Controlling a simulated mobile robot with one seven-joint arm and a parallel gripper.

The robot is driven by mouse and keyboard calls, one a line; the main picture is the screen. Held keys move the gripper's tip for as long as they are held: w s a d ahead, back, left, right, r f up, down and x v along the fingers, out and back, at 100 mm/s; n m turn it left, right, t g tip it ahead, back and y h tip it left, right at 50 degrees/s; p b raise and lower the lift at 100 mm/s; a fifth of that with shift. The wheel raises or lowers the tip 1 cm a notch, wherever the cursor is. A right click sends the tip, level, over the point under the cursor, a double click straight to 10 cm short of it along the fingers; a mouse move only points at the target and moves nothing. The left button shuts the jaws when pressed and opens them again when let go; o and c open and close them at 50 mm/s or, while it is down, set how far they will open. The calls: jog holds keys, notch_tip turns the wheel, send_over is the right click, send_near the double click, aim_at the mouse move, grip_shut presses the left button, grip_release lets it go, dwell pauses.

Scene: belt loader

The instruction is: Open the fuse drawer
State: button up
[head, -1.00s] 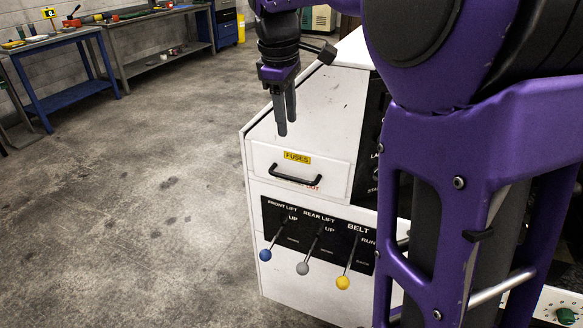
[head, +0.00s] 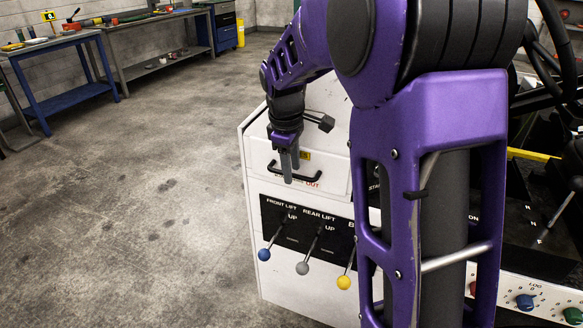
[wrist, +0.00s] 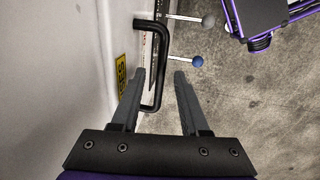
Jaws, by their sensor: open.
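The fuse drawer (head: 258,160) is in the upper part of the white cabinet in the head view. Its front looks flush with the cabinet, and part of its yellow label is hidden behind my gripper. Its black bar handle (head: 310,177) runs across the front; in the wrist view the handle (wrist: 162,60) stands upright in the picture, just beyond my fingers and nearer the left one. My gripper (head: 292,180) points down in front of the drawer at the handle. In the wrist view my gripper (wrist: 160,75) is open with nothing held. I cannot tell whether a finger touches the handle.
Below the drawer are levers with a blue knob (head: 264,254), a grey knob (head: 302,268) and a yellow knob (head: 344,282). A blue workbench (head: 70,98) stands far left. The floor left of the cabinet is clear. My arm hides the cabinet's right part.

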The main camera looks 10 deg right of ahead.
grip_shut()
dwell(1.4)
